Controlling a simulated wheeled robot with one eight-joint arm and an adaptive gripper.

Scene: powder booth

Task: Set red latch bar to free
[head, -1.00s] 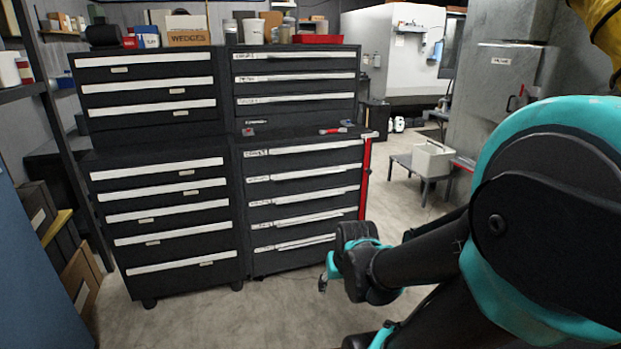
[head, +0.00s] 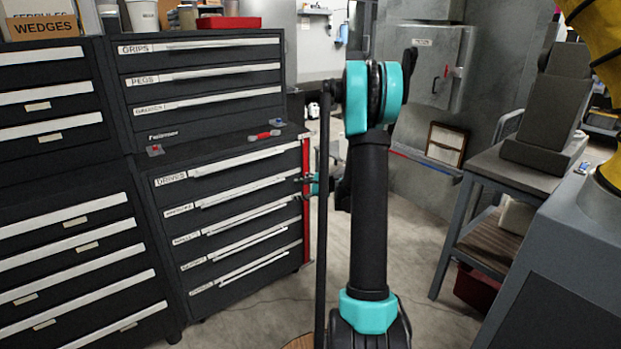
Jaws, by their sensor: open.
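The red latch bar (head: 306,157) is a narrow upright strip along the right front edge of the lower right drawer cabinet (head: 222,157). It looks upright, running most of the height of the drawer fronts. My gripper (head: 307,188) is small in the head view, at about the bar's middle height. Its fingers are open and point left towards the bar. I cannot tell whether they touch the bar or stand just in front of it. Part of the gripper is hidden behind my upright arm links.
The drawers of the lower right cabinet look closed. A red-handled tool (head: 263,135) lies on the ledge above them. A grey bench (head: 487,165) with a dark block (head: 545,110) stands at the right. Open floor lies between cabinet and bench.

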